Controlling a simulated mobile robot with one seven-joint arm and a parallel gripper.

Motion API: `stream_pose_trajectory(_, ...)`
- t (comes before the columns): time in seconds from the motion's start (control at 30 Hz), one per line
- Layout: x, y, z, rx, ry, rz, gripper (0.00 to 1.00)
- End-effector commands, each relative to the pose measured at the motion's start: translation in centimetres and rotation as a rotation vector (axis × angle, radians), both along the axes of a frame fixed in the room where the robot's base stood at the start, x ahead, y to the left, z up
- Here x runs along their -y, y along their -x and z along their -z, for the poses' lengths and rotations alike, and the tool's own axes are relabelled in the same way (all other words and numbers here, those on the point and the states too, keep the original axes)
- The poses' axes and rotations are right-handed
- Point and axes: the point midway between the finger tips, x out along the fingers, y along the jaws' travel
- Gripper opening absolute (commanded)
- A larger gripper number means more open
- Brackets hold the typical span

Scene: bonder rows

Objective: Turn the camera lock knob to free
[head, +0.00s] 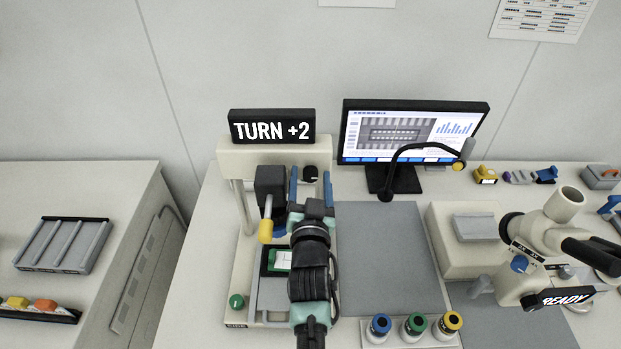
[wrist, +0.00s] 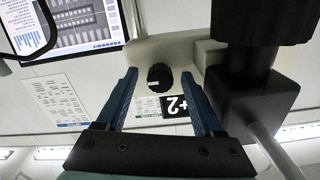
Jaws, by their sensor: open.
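The camera lock knob (head: 310,173) is a small black round knob on the upper front of the cream bonder head (head: 228,153). In the wrist view the knob (wrist: 159,77) shows between my finger tips, with a short pale mark on its face. My gripper (head: 310,179) has two blue fingers, open, one on each side of the knob in the picture. It also shows in the wrist view (wrist: 158,84), with gaps left and right of the knob. I cannot tell how far the tips are from it in depth. No free or lock label is readable.
A black sign (head: 272,127) reading "TURN +2" stands on the bonder. A black block (head: 270,182) with a yellow-tipped lever (head: 266,230) is left of my gripper. A monitor (head: 412,135) and a bent lamp arm (head: 400,150) stand right. A grey mat (head: 390,260) lies clear.

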Motion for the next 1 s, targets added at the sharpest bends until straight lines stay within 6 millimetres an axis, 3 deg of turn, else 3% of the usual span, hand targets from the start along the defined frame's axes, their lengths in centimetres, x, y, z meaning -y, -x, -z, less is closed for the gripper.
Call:
stream_pose_trajectory(0.2,-0.01,-0.01,-0.02,0.0,0.0,0.0,0.67)
stream_pose_trajectory(0.5,-0.02,0.01,-0.01,0.0,0.0,0.0,0.13)
stream_pose_trajectory(0.6,-0.02,0.02,-0.01,0.0,0.0,0.0,0.0)
stream_pose_trajectory(1.0,-0.02,0.02,0.04,0.0,0.05,0.0,0.0)
